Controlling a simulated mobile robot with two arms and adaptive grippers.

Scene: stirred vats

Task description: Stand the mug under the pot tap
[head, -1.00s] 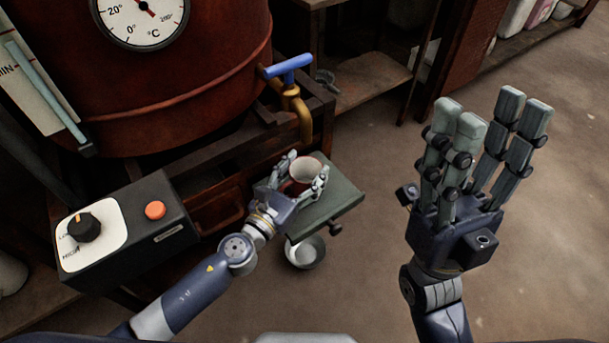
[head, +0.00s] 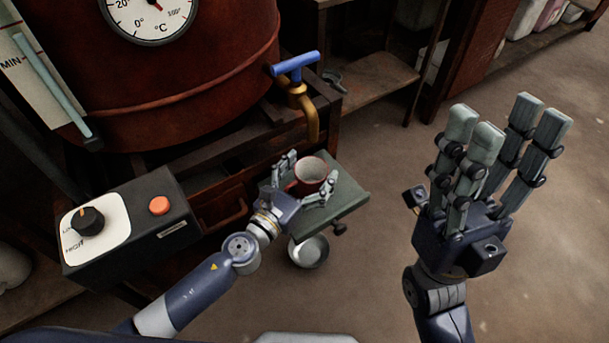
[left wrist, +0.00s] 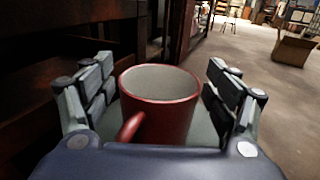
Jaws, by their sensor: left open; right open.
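The red mug (head: 310,173), pale inside, stands upright on a small grey-green shelf (head: 348,198) below the pot tap. The brass tap (head: 309,112) has a blue handle, and its spout ends above and close to the mug in the head view. My left gripper (head: 303,180) is open, with its fingers on either side of the mug. In the left wrist view the mug (left wrist: 160,100) sits between the spread fingers (left wrist: 160,95), its handle towards my palm, with gaps visible at both sides. My right gripper (head: 500,150) is open and empty, raised at the right.
The large red pot (head: 180,80) with a dial stands at the upper left. A black control box (head: 130,225) with a knob and orange button is at the left. A metal bowl (head: 309,252) is below the shelf. Floor at the right is clear.

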